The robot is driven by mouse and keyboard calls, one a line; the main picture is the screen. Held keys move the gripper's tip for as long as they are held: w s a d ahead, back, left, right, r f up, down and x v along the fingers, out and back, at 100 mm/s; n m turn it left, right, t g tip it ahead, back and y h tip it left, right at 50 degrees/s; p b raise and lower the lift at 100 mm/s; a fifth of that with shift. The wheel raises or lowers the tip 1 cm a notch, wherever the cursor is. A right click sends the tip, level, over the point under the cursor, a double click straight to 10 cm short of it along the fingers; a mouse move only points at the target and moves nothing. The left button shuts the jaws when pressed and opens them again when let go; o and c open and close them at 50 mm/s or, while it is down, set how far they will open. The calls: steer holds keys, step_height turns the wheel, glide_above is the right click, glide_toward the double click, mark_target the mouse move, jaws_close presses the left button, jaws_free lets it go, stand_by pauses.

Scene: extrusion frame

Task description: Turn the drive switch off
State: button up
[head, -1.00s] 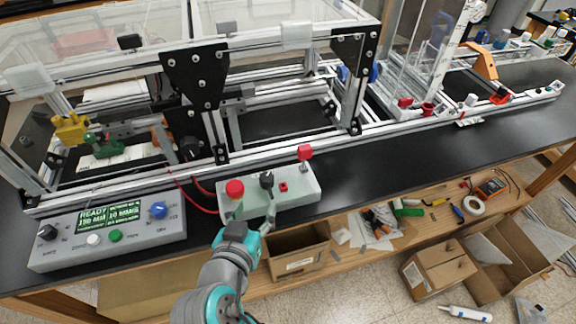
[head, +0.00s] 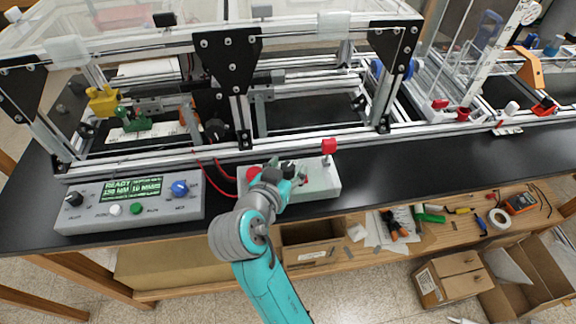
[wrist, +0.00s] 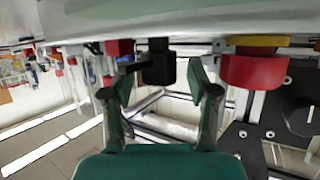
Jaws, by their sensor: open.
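The pale control box (head: 322,183) sits at the bench's front edge. Its black knob (wrist: 158,63), which looks like the drive switch, shows in the wrist view between the tips of my open gripper (wrist: 161,82). I cannot tell whether the fingers touch it, and its setting is unreadable. In the head view my gripper (head: 284,174) is over the box and mostly hides the knob. A red mushroom button (head: 253,173) is left of the gripper; it also shows at right in the wrist view (wrist: 253,70).
A red-topped post (head: 329,147) stands at the box's right end. A grey display panel (head: 130,206) lies to the left. Red wires (head: 222,172) and the extrusion frame (head: 300,143) are close behind. Black bench top (head: 400,158) is clear to the right.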

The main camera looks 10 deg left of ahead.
steer(key=shift+w+d+f, duration=0.1)
steer(key=shift+w+f, duration=0.1)
steer(key=shift+w, duration=0.2)
jaws_close()
